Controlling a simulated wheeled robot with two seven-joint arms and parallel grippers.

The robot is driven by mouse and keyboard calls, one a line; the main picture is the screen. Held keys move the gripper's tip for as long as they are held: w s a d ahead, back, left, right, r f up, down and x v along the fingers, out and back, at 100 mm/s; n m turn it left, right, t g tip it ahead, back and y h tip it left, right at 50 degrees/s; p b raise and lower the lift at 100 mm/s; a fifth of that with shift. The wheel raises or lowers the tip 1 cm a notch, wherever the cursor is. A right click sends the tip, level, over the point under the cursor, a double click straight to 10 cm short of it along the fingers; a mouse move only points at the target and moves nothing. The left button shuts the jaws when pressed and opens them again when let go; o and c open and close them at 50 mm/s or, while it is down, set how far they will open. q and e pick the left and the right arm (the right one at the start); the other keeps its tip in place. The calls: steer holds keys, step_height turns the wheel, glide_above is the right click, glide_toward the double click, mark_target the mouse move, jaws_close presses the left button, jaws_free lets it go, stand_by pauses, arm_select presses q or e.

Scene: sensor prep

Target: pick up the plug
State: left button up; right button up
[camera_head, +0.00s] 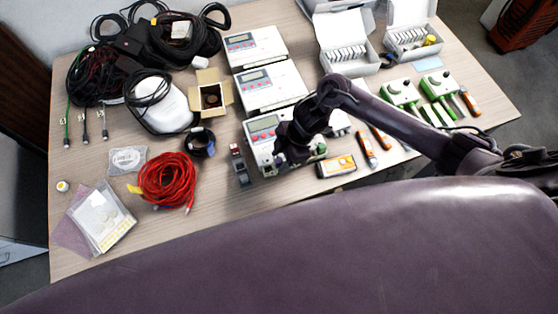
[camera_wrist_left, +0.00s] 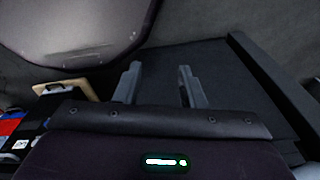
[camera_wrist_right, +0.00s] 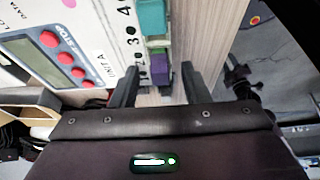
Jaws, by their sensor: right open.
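I cannot tell for certain which thing is the plug. In the right wrist view, small connector blocks line the numbered edge of a white unit (camera_wrist_right: 98,22): a teal one (camera_wrist_right: 152,17), a green one, and a purple one (camera_wrist_right: 160,67) nearest me. My right gripper (camera_wrist_right: 158,86) is open, its fingers either side of the line of blocks, with the purple one just beyond the fingertips; nothing is held. In the head view the right gripper (camera_head: 283,160) hangs over the front of the nearest white unit (camera_head: 262,125) and hides part of it. My left gripper (camera_wrist_left: 160,85) is open and empty.
Two more white units (camera_head: 270,86) stand behind. A red cable coil (camera_head: 167,181) and a small red-and-grey device (camera_head: 239,165) lie to the left. Black cables and an open box (camera_head: 210,93) crowd the back left.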

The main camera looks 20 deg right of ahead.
jaws_close()
steer(key=shift+r, duration=0.15)
